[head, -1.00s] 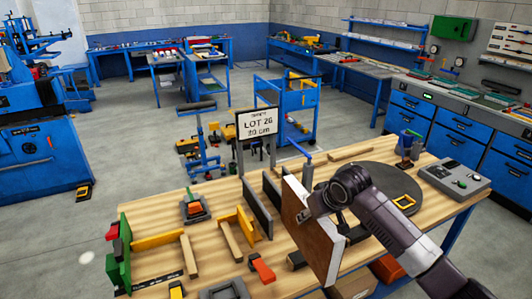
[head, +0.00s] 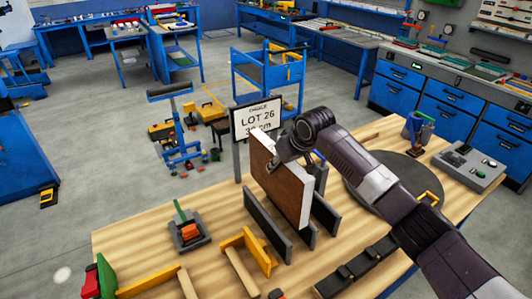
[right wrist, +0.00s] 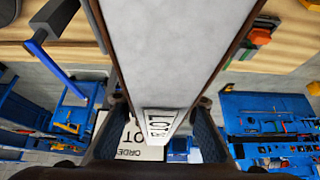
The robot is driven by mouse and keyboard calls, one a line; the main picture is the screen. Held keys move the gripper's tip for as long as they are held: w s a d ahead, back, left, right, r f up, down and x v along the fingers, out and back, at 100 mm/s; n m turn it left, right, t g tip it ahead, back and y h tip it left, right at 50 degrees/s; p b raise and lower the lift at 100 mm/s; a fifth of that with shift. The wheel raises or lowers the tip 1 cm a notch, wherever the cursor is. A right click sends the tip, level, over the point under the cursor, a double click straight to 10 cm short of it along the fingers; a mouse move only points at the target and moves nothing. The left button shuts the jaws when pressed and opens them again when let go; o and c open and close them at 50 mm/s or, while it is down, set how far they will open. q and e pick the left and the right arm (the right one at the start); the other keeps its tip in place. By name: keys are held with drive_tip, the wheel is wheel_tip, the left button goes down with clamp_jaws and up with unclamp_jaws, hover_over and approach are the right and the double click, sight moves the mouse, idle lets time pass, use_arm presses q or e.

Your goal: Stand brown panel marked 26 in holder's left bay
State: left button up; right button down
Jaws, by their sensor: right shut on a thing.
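The brown panel (head: 282,185) is upright in my right gripper (head: 284,156), which is shut on its upper edge. In the right wrist view the pale core of the panel (right wrist: 170,50) runs between brown faces, with my right gripper's fingers (right wrist: 160,115) on either side. A white label (right wrist: 160,123) sits near its end; its full text is unclear. The holder's dark upright plates (head: 267,227) stand under and beside the panel. The panel is over the space right of the left plate; whether its lower edge is inside or above the bay I cannot tell. My left gripper is not in view.
A sign reading LOT 26 (head: 256,119) stands just behind the panel. Yellow and wooden pieces (head: 247,252) lie left of the holder. A dark grey fixture with an orange block (head: 188,232) is further left. A round grey plate (head: 385,182) and control box (head: 466,165) are right.

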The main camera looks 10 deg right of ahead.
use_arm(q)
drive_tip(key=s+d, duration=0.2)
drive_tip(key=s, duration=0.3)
use_arm(e)
drive_tip(key=shift+s+d+f, duration=0.15)
drive_tip(key=shift+s+f, duration=0.15)
drive_tip(key=shift+f, duration=0.25)
drive_tip(key=shift+s+d+f, duration=0.1)
drive_tip(key=shift+s+f, duration=0.15)
drive_tip(key=shift+f, duration=0.3)
drive_tip(key=f+b, duration=0.2)
drive_tip(key=shift+w+a+f+b, duration=0.1)
drive_tip(key=shift+w+f+b, duration=0.1)
drive_tip(key=shift+b, duration=0.1)
wheel_tip(320, 180, down, 3)
drive_tip(key=b, duration=0.3)
drive_tip(key=shift+w, duration=0.1)
drive_tip(key=shift+f+b, duration=0.95)
drive_tip(key=shift+f, duration=0.3)
wheel_tip(320, 180, down, 3)
drive_tip(key=shift+r+b, duration=0.15)
drive_tip(key=shift+b, duration=0.45)
use_arm(q)
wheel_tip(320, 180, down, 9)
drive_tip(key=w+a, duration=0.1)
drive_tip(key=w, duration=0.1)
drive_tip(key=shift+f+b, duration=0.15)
drive_tip(key=shift+b, duration=0.15)
use_arm(e)
drive_tip(key=shift+f, duration=0.9)
